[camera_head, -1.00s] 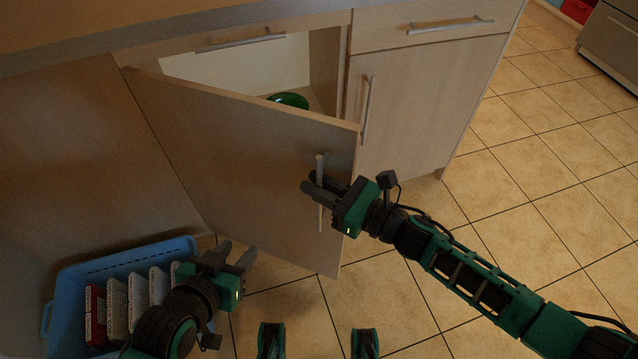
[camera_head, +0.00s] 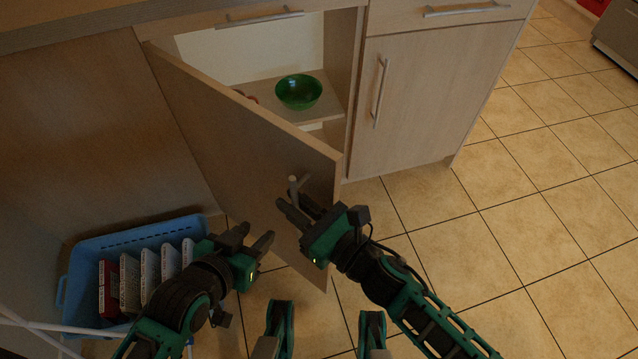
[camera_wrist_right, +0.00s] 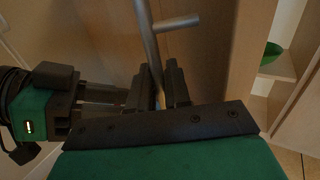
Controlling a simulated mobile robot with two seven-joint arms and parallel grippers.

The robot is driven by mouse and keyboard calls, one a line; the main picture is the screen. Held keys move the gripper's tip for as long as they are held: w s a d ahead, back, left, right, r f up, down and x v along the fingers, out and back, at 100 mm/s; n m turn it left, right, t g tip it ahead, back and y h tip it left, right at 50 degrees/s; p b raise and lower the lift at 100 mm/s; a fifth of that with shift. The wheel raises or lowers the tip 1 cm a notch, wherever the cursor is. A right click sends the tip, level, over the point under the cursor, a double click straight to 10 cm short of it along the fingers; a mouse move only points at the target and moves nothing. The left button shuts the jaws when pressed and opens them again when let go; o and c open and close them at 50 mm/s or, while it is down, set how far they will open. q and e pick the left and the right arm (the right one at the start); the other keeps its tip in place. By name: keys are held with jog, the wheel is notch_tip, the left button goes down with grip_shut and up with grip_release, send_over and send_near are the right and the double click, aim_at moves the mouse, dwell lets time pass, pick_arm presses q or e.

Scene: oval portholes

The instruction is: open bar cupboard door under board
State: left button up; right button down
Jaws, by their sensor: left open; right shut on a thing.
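The cupboard door (camera_head: 225,125) stands partly open, hinged at its left, under the wooden worktop board (camera_head: 100,22). Its upright bar handle (camera_head: 293,187) is near the free edge. My right gripper (camera_head: 298,212) is shut on this handle; in the right wrist view the bar handle (camera_wrist_right: 149,45) runs down between the fingers (camera_wrist_right: 166,90). The lower part of the handle is hidden by the gripper in the head view. My left gripper (camera_head: 258,240) is open and empty, low in front of the door, above the blue crate's right end.
A blue crate (camera_head: 135,236) with several boxes or books stands on the floor at lower left. A green bowl (camera_head: 299,92) sits on a shelf inside the cupboard. A closed cupboard door (camera_head: 420,105) is at right. Tiled floor (camera_head: 530,220) is free to the right.

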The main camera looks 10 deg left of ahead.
jog(key=shift+s+a, duration=0.2)
jog(key=shift+s, duration=0.15)
jog(key=c, duration=1.3)
grip_release()
jog(key=shift+o, duration=0.2)
jog(key=v, duration=1.3)
jog(key=shift+p, duration=0.3)
